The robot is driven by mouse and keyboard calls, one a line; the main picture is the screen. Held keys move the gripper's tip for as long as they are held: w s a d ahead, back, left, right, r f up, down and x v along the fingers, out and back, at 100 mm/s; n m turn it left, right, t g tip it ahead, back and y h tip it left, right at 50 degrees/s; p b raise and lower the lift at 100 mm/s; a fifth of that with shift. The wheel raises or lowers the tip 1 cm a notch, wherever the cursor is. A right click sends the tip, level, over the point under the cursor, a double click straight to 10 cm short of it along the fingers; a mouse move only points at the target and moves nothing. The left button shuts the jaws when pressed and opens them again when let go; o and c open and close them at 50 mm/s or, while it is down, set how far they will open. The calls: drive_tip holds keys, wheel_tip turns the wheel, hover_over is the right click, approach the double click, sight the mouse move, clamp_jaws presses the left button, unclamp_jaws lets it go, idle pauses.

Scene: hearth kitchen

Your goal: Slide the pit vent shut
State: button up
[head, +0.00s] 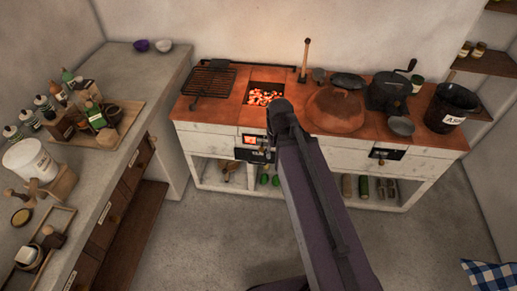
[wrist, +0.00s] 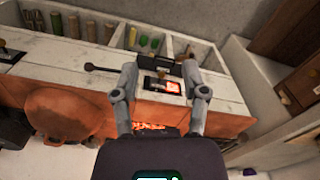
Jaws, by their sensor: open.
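The pit vent (head: 250,140) is a small dark panel on the white front of the counter, below the pit of glowing embers (head: 263,97). An orange glow shows through its opening. In the wrist view, the vent (wrist: 173,87) has its glowing opening beside a dark part with a small brown knob (wrist: 162,75). My gripper (wrist: 160,68) is open, with one finger on each side of the vent. Nothing shows held between the fingers; contact with the knob cannot be told. In the head view, my gripper (head: 268,152) partly hides the vent's right side.
A second dark panel (head: 386,153) is on the counter front to the right. A grill rack (head: 208,80), a copper dome (head: 335,109) and a black bucket (head: 452,105) stand on the counter top. A side counter (head: 140,85) runs along the left. The floor in front is clear.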

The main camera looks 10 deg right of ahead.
drive_tip(key=shift+d, duration=0.2)
drive_tip(key=o, duration=0.3)
drive_tip(key=shift+d, duration=0.1)
drive_tip(key=w+d+f+m+t+h+b, duration=0.25)
drive_tip(key=w+f+h+b, duration=0.2)
drive_tip(key=f+b, duration=0.7)
drive_tip(key=w+d+f+m+t+h+b, duration=0.1)
drive_tip(key=w+f+m+t+h+b, duration=0.15)
drive_tip(key=w+f+b, duration=0.85)
drive_tip(key=w+a+f+n+t+h+b, duration=0.1)
drive_tip(key=a+f+t+b, duration=0.9)
drive_tip(key=b, duration=1.9)
drive_tip(key=shift+a+f+t+h, duration=0.15)
drive_tip(key=shift+t+h, duration=0.15)
drive_tip(key=shift+h, duration=0.2)
drive_tip(key=shift+w, duration=0.1)
